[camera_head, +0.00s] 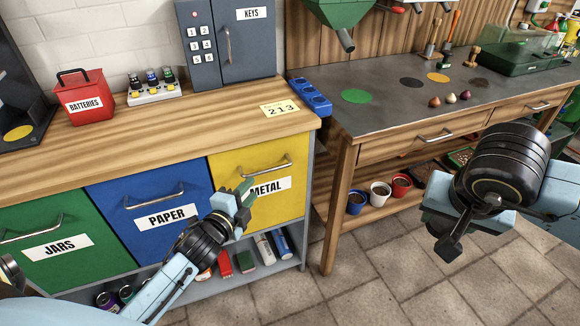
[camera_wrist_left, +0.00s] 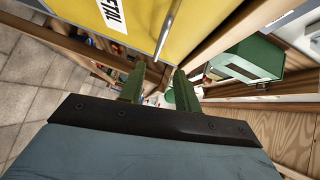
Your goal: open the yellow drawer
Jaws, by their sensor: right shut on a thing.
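The yellow drawer (camera_head: 232,168), labelled METAL, is closed at the right end of the wooden-topped cabinet, with a metal bar handle (camera_head: 268,168) near its top. My left gripper (camera_head: 246,196) is in front of it, below the handle, and covers part of the label. In the left wrist view, its two green fingers (camera_wrist_left: 158,78) stand apart with nothing clearly between them; the handle (camera_wrist_left: 168,30) is just beyond the tips. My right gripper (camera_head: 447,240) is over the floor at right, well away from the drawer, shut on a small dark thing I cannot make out.
The blue PAPER drawer (camera_head: 125,222) and green JARS drawer (camera_head: 80,215) are closed, to the left. A low shelf with books and cans runs below. A workbench (camera_head: 390,100) stands at right. The tiled floor (camera_head: 365,290) between is clear.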

